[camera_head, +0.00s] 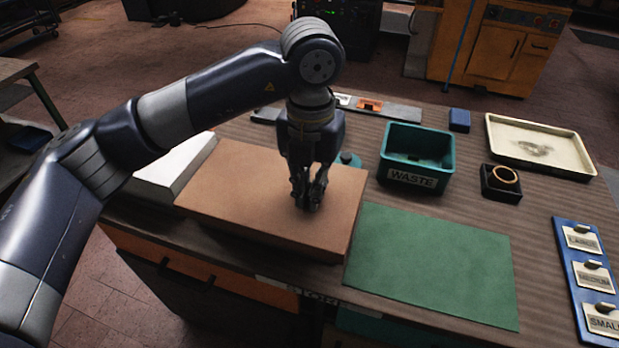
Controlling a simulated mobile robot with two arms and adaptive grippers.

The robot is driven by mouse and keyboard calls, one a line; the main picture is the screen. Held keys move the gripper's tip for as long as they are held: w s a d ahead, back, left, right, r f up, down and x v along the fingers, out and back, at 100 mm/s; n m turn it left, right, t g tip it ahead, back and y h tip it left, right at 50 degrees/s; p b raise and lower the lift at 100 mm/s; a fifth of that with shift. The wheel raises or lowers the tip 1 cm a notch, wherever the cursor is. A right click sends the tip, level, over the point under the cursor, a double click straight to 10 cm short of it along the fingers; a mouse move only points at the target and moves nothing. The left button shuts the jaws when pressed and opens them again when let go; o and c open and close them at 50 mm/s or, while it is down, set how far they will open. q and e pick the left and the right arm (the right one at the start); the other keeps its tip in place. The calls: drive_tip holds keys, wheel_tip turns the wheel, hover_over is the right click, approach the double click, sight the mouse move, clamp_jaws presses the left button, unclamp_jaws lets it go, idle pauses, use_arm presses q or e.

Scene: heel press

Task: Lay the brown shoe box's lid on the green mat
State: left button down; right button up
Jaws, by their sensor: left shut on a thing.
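The brown shoe box's lid (235,190) is a wide flat brown piece at the front left of the table. The box under it is hidden, so I cannot tell whether the lid sits on it or is raised. My left gripper (309,205) points down over the right half of the lid, with its fingers shut at the lid's top. What the fingers grip there is too small to make out. The green mat (432,262) lies flat and bare just right of the lid. My right gripper is not in view.
A teal bin marked WASTE (416,160) stands behind the mat. A cream tray (540,145), a black holder with a ring (501,182) and a small blue block (459,120) are at the back right. A blue label board (585,270) lies right. A white box (175,165) is left of the lid.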

sight(312, 234)
use_arm(q)
drive_tip(key=s+b, duration=0.1)
drive_tip(key=s, duration=0.2)
drive_tip(key=s+r+b, duration=0.1)
drive_tip(key=s, duration=0.6)
drive_tip(key=shift+d+r+b, duration=0.15)
drive_tip(key=shift+r+b, duration=0.15)
drive_tip(key=shift+b, duration=0.1)
